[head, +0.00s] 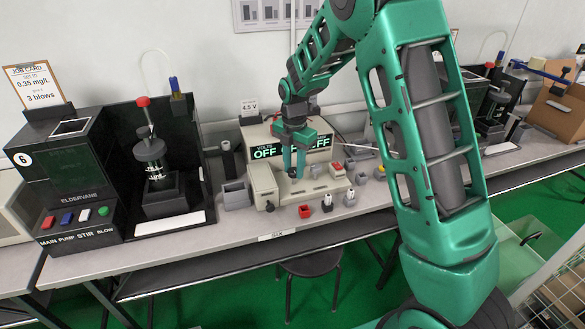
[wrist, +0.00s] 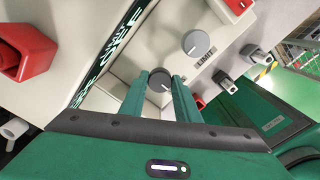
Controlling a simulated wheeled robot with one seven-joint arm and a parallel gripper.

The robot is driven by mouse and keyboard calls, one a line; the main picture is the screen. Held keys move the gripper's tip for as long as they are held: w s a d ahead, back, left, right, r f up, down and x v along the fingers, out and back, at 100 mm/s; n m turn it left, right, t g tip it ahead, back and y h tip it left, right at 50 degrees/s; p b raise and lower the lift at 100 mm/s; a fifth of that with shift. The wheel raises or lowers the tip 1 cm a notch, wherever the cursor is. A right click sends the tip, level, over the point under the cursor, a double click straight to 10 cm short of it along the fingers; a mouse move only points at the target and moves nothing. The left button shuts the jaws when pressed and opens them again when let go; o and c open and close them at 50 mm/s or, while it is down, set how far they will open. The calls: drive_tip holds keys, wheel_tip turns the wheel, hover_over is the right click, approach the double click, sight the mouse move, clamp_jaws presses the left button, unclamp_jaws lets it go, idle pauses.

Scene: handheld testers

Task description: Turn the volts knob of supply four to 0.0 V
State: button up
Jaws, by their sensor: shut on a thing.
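The cream power supply (head: 262,135) stands on the bench in the head view. Its green display (head: 266,152) reads VOLTS OFF on the left; my gripper partly covers the rest. A card above it reads 4.5 V (head: 249,105). My gripper (head: 293,165) reaches down to the supply's front. In the wrist view, my gripper's green fingers (wrist: 160,88) are shut on a dark round knob (wrist: 160,79) with a pale pointer line. This knob's label is hidden, and I cannot read a supply number. A lighter grey knob (wrist: 196,43), marked LIMIT, is beside it, untouched.
A red rocker (wrist: 239,6) is near the LIMIT knob. Terminals (wrist: 226,80) and small grey bins (head: 237,194) are close to the supply. A black tester marked 6 (head: 68,165) stands at the left. My arm covers much of the right side.

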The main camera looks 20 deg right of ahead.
sight(294, 169)
drive_tip(key=shift+w+d+r, duration=0.1)
drive_tip(key=shift+w+r, duration=0.05)
drive_tip(key=shift+w, duration=0.15)
drive_tip(key=o, duration=1)
drive_tip(key=shift+o, duration=0.2)
drive_tip(key=shift+s, duration=0.15)
wheel_tip(294, 169, up, 10)
drive_tip(key=shift+r, duration=0.25)
